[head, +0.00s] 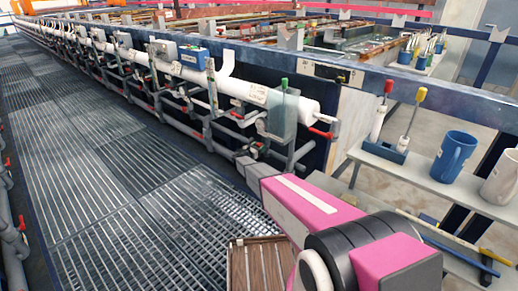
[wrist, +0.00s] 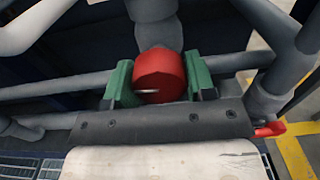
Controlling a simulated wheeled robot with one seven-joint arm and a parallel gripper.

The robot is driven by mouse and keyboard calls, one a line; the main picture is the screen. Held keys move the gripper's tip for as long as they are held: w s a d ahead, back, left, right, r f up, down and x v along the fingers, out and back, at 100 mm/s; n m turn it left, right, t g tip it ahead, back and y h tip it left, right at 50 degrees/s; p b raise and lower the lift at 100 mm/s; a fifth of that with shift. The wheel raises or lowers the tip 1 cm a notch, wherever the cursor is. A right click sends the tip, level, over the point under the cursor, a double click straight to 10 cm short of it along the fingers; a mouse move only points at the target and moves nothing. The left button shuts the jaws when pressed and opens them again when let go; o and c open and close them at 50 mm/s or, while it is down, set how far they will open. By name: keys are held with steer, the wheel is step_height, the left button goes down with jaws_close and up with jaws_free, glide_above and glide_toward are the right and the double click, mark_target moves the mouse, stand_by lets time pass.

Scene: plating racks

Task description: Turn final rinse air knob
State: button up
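A red round knob (wrist: 160,76) sits on a grey pipe fitting, in the middle of the wrist view. My gripper (wrist: 160,84) has its green fingers on the left and right of the knob, against its sides, and looks shut on it. A thin pale mark crosses the knob's lower face. In the head view my pink arm reaches to the near end of the pipework, and the fingers and this knob cannot be made out there. No label for the knob is readable.
Grey pipes surround the gripper, with a red valve handle (wrist: 270,129) to its right. A white pipe (head: 240,88) runs along the blue tank line. A shelf (head: 430,170) with a blue mug (head: 453,157) stands at right. The slatted walkway (head: 100,170) is clear.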

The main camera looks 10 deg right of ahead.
steer(key=shift+m, duration=0.3)
steer(key=m, duration=1.2)
steer(key=shift+m, duration=0.3)
steer(key=m, duration=0.6)
steer(key=shift+r, duration=0.1)
steer(key=m, duration=0.6)
steer(key=shift+m, duration=0.3)
steer(key=o, duration=0.9)
steer(key=shift+r, duration=0.1)
steer(key=shift+a, duration=0.1)
